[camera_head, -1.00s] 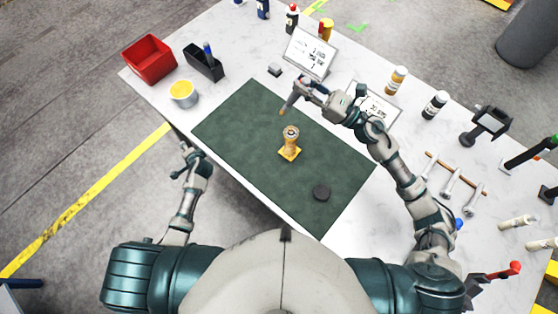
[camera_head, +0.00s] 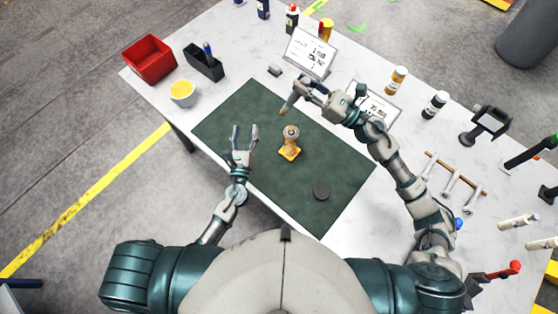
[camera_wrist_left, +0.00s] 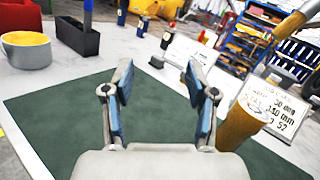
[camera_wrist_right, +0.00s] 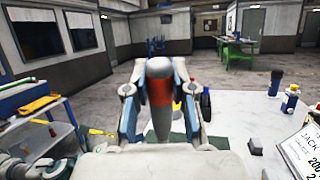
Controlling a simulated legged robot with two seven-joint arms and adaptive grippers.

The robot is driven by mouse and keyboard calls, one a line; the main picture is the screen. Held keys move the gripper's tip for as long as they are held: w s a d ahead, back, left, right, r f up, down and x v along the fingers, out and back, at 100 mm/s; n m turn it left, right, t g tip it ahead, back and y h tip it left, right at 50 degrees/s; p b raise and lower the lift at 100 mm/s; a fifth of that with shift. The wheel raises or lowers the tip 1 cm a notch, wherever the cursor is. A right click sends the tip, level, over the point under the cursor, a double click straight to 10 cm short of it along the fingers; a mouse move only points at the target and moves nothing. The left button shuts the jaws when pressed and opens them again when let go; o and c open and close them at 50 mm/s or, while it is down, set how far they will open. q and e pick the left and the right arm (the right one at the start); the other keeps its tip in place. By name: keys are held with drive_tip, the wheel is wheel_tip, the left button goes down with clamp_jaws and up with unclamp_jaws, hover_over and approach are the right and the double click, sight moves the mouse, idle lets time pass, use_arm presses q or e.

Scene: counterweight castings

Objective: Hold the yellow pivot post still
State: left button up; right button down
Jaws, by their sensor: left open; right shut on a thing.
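The yellow pivot post (camera_head: 289,143) stands upright on its square yellow foot on the green mat (camera_head: 228,107). It also shows at the right of the left wrist view (camera_wrist_left: 242,118). My left gripper (camera_head: 243,133) is open and empty over the mat, to the left of the post and apart from it. My right gripper (camera_head: 297,90) is beyond the post, shut on a tapered tool with an orange band (camera_wrist_right: 158,90), its tip pointing down.
A yellow-filled cup (camera_head: 183,93), a red bin (camera_head: 149,59) and a black holder (camera_head: 203,63) stand at the left of the table. Sign cards (camera_head: 310,52) stand behind the mat. Bottles and tools occupy the right side. The mat's near part is clear.

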sight(294, 134)
use_arm(q)
drive_tip(key=s+d+f+m+g+h, duration=0.1)
drive_tip(key=s+d+f+m+h, duration=0.1)
drive_tip(key=d, duration=0.2)
drive_tip(key=s+d+f+m+g+h, duration=0.1)
drive_tip(key=s+d+f+m+h, duration=0.1)
drive_tip(key=d, duration=0.1)
drive_tip(key=s+d+f+m+h, duration=0.2)
drive_tip(key=d+f+m, duration=0.1)
drive_tip(key=d, duration=0.1)
drive_tip(key=shift+s+d+g, duration=0.1)
drive_tip(key=shift+d+g, duration=0.2)
drive_tip(key=shift+g, duration=0.1)
drive_tip(key=shift+w+d+f, duration=0.1)
drive_tip(key=shift+w+d, duration=0.1)
drive_tip(key=x, duration=1.1)
drive_tip(key=shift+w, duration=0.15)
drive_tip(key=shift+f, duration=0.1)
clamp_jaws()
drive_tip(key=shift+o, duration=0.4)
unclamp_jaws()
